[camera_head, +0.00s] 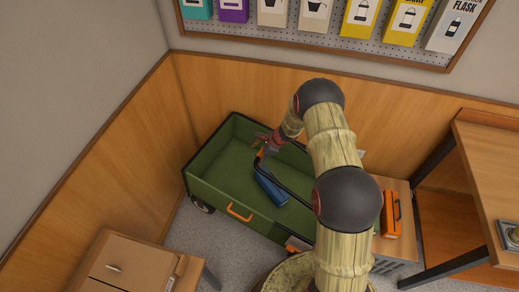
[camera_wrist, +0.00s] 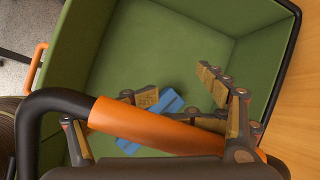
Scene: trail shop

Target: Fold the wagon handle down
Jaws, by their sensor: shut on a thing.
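The green wagon (camera_head: 222,184) stands in the corner by the wood-panelled walls. Its black handle (camera_head: 286,187) reaches over the open bed, low and slanted. The handle's orange grip (camera_wrist: 150,128) crosses the wrist view. My gripper (camera_head: 265,147) is over the bed at the handle's end. In the wrist view, my gripper's fingers (camera_wrist: 178,88) lie on both sides of the orange grip, shut on it. Part of the handle is hidden behind my arm in the head view.
A blue box (camera_head: 270,188) lies in the wagon bed, below the handle. An orange item (camera_head: 390,214) sits on a low wooden surface at right. A wooden table (camera_head: 490,170) stands further right. A cardboard box (camera_head: 125,262) is at front left. The pegboard (camera_head: 330,38) hangs above.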

